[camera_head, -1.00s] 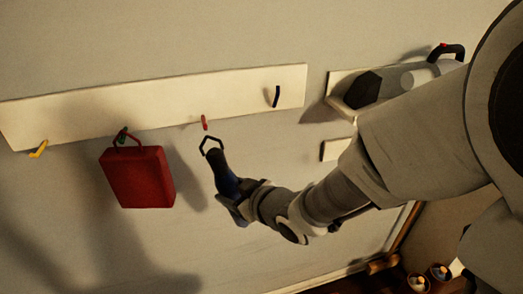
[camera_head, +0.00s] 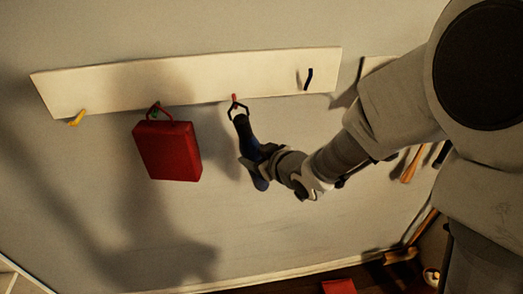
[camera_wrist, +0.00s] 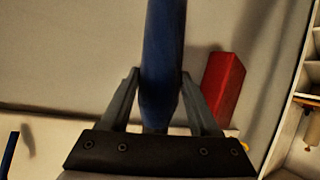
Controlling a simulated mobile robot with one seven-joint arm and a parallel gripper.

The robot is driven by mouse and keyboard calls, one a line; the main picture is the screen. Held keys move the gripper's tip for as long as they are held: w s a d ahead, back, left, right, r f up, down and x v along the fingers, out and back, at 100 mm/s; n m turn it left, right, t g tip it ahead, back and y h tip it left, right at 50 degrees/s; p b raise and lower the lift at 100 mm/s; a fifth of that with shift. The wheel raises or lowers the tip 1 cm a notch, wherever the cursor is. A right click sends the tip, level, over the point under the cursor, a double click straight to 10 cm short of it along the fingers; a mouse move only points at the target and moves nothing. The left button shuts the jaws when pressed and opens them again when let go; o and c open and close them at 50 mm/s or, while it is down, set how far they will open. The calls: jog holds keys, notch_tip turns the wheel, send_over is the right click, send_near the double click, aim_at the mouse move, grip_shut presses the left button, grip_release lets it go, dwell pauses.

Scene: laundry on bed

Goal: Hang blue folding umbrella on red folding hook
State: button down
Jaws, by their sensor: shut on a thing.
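The blue folding umbrella (camera_head: 245,134) is upright, slightly tilted, with a dark wrist loop at its top end. My gripper (camera_head: 252,162) is shut on its blue body. In the wrist view, the blue umbrella (camera_wrist: 162,65) stands between the fingers of my gripper (camera_wrist: 158,100). The red folding hook (camera_head: 234,98) is on the white wall board's lower edge. The loop (camera_head: 238,109) overlaps the red hook in the head view; I cannot tell whether it is around the hook or only in front of it.
A red bag (camera_head: 168,150) hangs on a green hook (camera_head: 155,109) left of the umbrella. A yellow hook (camera_head: 77,117) is further left and a black hook (camera_head: 309,78) to the right on the white board (camera_head: 190,79). The wall below is clear.

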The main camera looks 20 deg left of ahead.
jog(key=shift+w+a+p, duration=0.35)
jog(key=shift+w+a, duration=0.1)
jog(key=shift+w, duration=0.35)
jog(key=shift+w+a+p, duration=0.3)
jog(key=shift+w+a, duration=0.15)
jog(key=shift+w, duration=0.35)
jog(key=shift+w+a+f+b, duration=0.35)
jog(key=shift+w+f+b, duration=0.3)
jog(key=shift+b, duration=0.1)
jog(key=shift+c, duration=0.2)
grip_release()
jog(key=shift+d, duration=0.1)
